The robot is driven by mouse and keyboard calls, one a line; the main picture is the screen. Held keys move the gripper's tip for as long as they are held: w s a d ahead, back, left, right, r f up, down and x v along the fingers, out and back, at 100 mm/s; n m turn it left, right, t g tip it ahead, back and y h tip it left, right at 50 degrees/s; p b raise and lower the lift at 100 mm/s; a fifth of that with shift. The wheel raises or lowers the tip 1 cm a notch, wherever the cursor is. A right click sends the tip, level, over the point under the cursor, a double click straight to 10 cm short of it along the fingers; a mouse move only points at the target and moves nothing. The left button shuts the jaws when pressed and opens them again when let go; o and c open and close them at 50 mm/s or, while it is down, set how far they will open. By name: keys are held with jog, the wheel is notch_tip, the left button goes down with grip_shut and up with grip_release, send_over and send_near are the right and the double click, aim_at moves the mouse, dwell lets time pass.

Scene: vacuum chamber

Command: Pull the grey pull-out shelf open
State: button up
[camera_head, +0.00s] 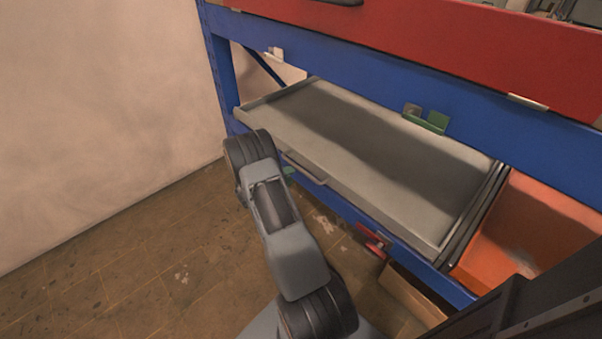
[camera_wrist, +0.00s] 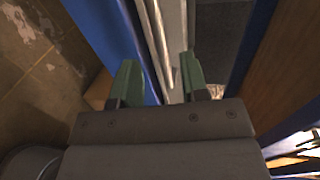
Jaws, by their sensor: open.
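The grey pull-out shelf (camera_head: 370,135) is a flat, empty tray in a blue rack, below the blue upper beam. A bar handle (camera_head: 305,168) sits on its front face, left of the middle. My arm reaches up to the left part of the shelf front and hides some of it; my gripper cannot be made out clearly in the head view. In the wrist view my gripper (camera_wrist: 159,82) is open, with green fingertips apart and nothing held. A pale grey strip (camera_wrist: 155,40) runs between the fingers. I cannot tell whether they touch it.
The blue upper beam (camera_head: 360,85) crosses above the shelf, below a red panel (camera_head: 440,35). A green bracket (camera_head: 426,121) hangs on the beam. An orange bin (camera_head: 530,225) stands right of the shelf. The tiled floor at left is clear.

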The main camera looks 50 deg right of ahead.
aim_at(301, 169)
jog(key=b+x, duration=0.1)
jog(key=x, duration=0.6)
jog(key=shift+c, duration=0.2)
grip_shut()
dwell(0.4)
